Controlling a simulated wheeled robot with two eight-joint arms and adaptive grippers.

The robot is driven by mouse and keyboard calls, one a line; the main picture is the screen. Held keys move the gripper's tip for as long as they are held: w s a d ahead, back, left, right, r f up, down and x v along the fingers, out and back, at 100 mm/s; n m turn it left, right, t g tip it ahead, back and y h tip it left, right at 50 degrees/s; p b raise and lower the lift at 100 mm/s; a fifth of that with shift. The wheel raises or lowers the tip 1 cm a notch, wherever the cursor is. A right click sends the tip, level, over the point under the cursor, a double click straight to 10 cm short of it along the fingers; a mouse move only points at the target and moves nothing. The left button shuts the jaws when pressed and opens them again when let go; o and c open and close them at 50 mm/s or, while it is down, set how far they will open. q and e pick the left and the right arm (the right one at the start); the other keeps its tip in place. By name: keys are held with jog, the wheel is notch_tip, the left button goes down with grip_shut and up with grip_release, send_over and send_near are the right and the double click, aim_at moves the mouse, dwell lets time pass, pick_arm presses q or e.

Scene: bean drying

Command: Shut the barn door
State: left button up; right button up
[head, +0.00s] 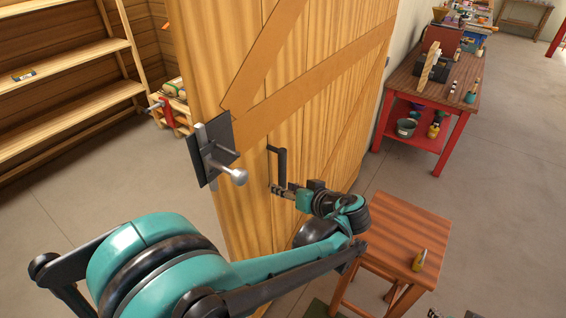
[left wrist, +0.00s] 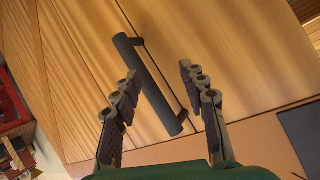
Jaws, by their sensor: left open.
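The barn door (head: 330,110) is tall, of pale wood planks with diagonal and cross braces. It stands ajar, its free edge toward me on the left, with floor and shelves showing past it. A black bar handle (head: 281,165) is on its face. A dark latch plate with a metal bolt and knob (head: 213,155) sits near the edge. My left gripper (head: 284,191) is open at the handle. In the left wrist view the handle (left wrist: 150,86) lies slanted between the spread fingers (left wrist: 158,75); contact cannot be told.
Wooden shelves (head: 65,95) stand at the left. The floor (head: 110,185) left of the door is clear.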

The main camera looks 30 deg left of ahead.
aim_at(283, 163)
pick_arm(q)
jog(key=w+n+y, duration=0.1)
jog(key=w+d+r+n+y, duration=0.1)
jog(key=n+y, duration=0.1)
jog(key=w+d+r+n+y, duration=0.1)
jog(key=shift+w+d+r+n+y, duration=0.1)
jog(key=shift+w+r+n+y, duration=0.05)
jog(key=shift+w+n+y, duration=0.2)
jog(key=shift+n+y, duration=0.55)
jog(key=shift+n, duration=0.1)
jog(key=x, duration=0.2)
jog(key=b+x, duration=0.1)
jog(key=x, duration=0.4)
jog(key=shift+w+r, duration=0.15)
jog(key=shift+r, duration=0.1)
grip_shut()
